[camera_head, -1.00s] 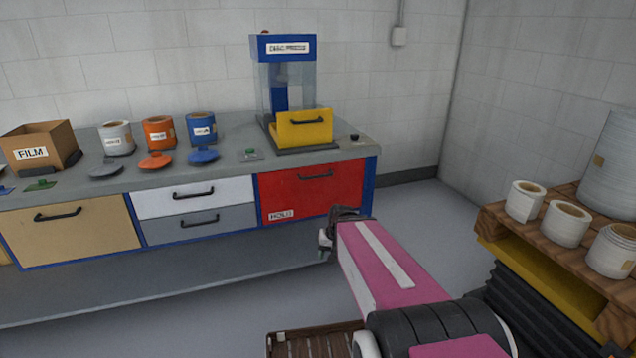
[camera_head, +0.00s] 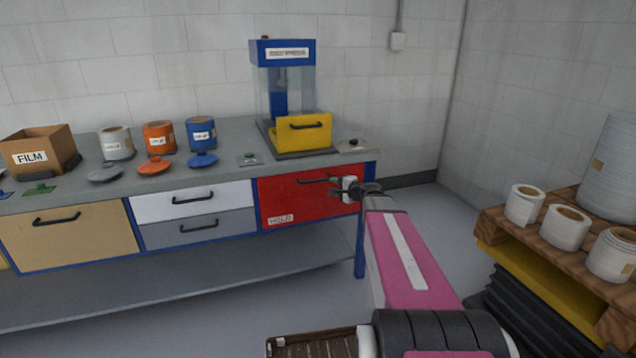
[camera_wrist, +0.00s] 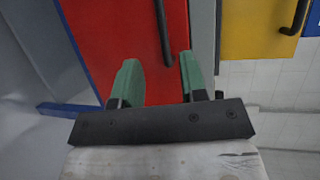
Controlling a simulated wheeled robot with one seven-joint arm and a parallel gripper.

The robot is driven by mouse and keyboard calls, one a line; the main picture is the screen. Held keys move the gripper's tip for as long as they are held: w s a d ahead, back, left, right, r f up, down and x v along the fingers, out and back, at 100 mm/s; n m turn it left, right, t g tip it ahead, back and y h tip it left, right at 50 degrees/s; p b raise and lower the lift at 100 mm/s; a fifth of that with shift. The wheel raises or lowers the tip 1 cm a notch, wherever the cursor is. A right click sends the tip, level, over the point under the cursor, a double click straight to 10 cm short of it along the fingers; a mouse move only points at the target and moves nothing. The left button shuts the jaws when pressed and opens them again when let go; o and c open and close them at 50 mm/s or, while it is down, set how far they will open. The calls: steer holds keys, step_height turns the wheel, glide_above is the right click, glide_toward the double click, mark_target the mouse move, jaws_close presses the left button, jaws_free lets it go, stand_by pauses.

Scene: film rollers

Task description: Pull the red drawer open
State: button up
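The red drawer (camera_head: 300,198) is closed in the counter front, under the yellow bin, with a "HOLD" label at its lower left. Its dark bar handle (camera_head: 320,181) runs along the upper part. My gripper (camera_head: 350,190) is in front of the drawer's right end. In the wrist view, my gripper's two green fingers (camera_wrist: 160,80) are spread apart over the red drawer face (camera_wrist: 110,35). The handle (camera_wrist: 164,35) appears there as a dark bar just beyond the fingertips, between their lines and nearer the right finger. Nothing is held.
A grey drawer (camera_head: 195,228) and a white drawer (camera_head: 190,199) are left of the red one. The yellow bin (camera_head: 303,132) stands in the press above. A wooden pallet (camera_head: 500,228) with white rolls stands at the right. Floor in front of the counter is free.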

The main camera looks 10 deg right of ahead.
mark_target(319, 181)
steer(key=x, duration=1)
steer(key=shift+w+a, duration=0.1)
steer(key=shift+w, duration=0.35)
jaws_close()
